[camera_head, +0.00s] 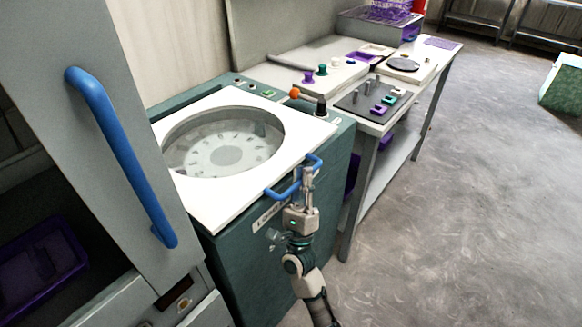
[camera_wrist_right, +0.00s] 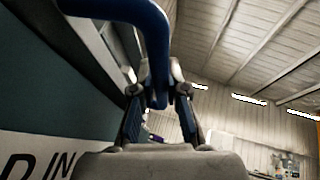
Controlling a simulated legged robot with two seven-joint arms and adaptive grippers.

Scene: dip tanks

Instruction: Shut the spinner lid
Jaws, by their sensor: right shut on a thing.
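The spinner lid (camera_head: 222,198) is a white panel with a round clear window (camera_head: 222,142), through which a slotted rotor shows. It lies level or nearly level over the green spinner cabinet (camera_head: 338,175); I cannot tell whether a small gap is left under its front edge. A blue bar handle (camera_head: 278,193) is on the lid's front edge. My right gripper (camera_head: 307,178) is shut on this handle at the cabinet's front. In the right wrist view the handle (camera_wrist_right: 152,40) passes between the two fingers (camera_wrist_right: 158,112). My left gripper is not in view.
A grey door with a long blue handle (camera_head: 118,150) stands close at the left. An orange knob (camera_head: 295,93) and a black knob (camera_head: 321,105) are behind the lid. A bench (camera_head: 425,78) with small coloured parts runs back at the right. The floor (camera_head: 480,200) at right is clear.

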